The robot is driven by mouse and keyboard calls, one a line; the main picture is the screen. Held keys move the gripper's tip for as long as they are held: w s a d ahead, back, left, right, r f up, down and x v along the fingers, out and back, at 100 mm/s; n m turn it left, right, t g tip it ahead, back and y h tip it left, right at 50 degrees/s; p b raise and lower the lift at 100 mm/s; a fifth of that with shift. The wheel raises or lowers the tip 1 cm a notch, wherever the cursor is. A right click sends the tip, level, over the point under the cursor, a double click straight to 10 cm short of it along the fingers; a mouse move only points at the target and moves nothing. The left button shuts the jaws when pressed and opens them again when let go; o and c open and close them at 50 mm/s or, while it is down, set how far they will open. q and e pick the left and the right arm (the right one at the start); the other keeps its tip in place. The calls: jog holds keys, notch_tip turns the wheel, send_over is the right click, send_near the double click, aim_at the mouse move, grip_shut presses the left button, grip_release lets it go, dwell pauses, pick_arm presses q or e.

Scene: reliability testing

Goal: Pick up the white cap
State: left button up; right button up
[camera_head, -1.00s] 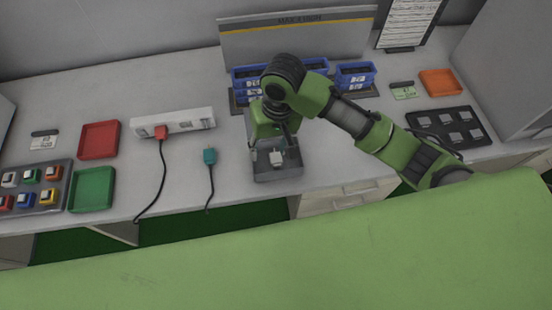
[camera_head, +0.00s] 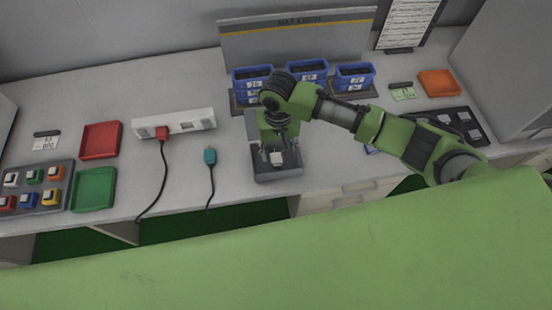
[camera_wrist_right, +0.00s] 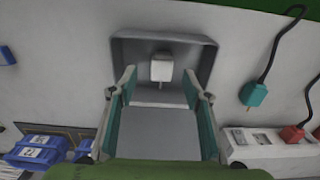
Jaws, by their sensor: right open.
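The small white cap (camera_head: 277,158) sits in a grey tray (camera_head: 284,176) at the front middle of the bench. In the right wrist view the white cap (camera_wrist_right: 161,67) stands near the tray's far wall, and the grey tray (camera_wrist_right: 205,58) surrounds it. My right gripper (camera_head: 277,149) is over the tray, pointing down. In the wrist view its two green fingers (camera_wrist_right: 159,84) are wide apart, one on each side of the cap's line, with nothing between them. Whether the fingers touch the tray cannot be told. My left gripper is not in view.
A white power strip (camera_head: 185,122) with a red plug and a loose teal plug (camera_head: 210,156) lie left of the tray. Blue bins (camera_head: 253,76) stand behind. Red (camera_head: 100,140) and green (camera_head: 94,189) trays are at left, an orange tray (camera_head: 438,83) at right.

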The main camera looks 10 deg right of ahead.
aim_at(277, 161)
jog(key=shift+a+f+p, duration=0.2)
jog(key=shift+f+p, duration=0.2)
jog(key=shift+f, duration=1.95)
jog(key=c, duration=0.9)
jog(key=shift+r, duration=0.15)
jog(key=shift+r, duration=0.3)
notch_tip(277, 161, up, 2)
jog(key=shift+r, duration=0.1)
jog(key=s+a+r, duration=0.1)
jog(key=s+r, duration=0.2)
jog(key=s, duration=0.1)
jog(key=s+r+b, duration=0.1)
jog(key=s+r, duration=0.2)
jog(key=s, duration=0.2)
jog(key=s+a+r+b, duration=0.1)
jog(key=s+r, duration=0.3)
jog(key=s, duration=0.1)
jog(key=shift+a, duration=0.3)
